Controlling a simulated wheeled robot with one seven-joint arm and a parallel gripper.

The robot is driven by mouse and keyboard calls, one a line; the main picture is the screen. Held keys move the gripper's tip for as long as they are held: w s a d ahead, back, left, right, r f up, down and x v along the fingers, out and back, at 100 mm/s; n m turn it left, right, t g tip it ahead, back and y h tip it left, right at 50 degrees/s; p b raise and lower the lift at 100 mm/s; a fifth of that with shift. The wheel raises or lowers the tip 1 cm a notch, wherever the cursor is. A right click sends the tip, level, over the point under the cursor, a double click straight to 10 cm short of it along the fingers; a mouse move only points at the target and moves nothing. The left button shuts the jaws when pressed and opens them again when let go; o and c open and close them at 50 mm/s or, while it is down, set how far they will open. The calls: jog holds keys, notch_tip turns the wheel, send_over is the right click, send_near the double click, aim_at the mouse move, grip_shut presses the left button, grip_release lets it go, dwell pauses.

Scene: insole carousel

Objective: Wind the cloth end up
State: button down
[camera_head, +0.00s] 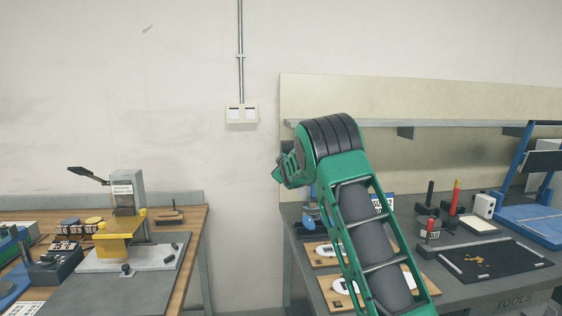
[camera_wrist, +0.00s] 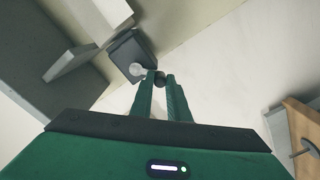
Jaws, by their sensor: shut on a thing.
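My gripper (camera_wrist: 160,80) shows in the wrist view with its two green fingers close together. It is shut on a small dark knob-like piece (camera_wrist: 160,77) at the fingertips. A pale grey rounded part (camera_wrist: 137,69) sits just left of the knob, in front of a dark box (camera_wrist: 128,48). I cannot make out a cloth end in either view.
The right bench (camera_head: 460,266) holds a black mat (camera_head: 510,262), a blue stand (camera_head: 530,222) and wooden boards (camera_head: 325,253) beside my arm. A shelf (camera_head: 440,123) runs above it. The left bench (camera_head: 190,232) carries a press (camera_head: 125,195). A gap separates the benches.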

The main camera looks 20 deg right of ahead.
jog(key=shift+s+d+f+n, duration=0.15)
jog(key=shift+d+f+n, duration=0.25)
jog(key=shift+n, duration=1.3)
jog(key=shift+s+d+f+n, duration=0.2)
jog(key=shift+d+n, duration=0.35)
jog(key=shift+n, duration=1.15)
jog(key=shift+s+d+f+n, duration=0.1)
jog(key=shift+d+f+n, duration=0.3)
jog(key=shift+n, duration=1.3)
jog(key=shift+d, duration=0.25)
jog(key=c, duration=1.7)
grip_release()
jog(key=shift+r, duration=0.1)
jog(key=v, duration=1)
jog(key=shift+s+a, duration=0.1)
jog(key=shift+s, duration=0.25)
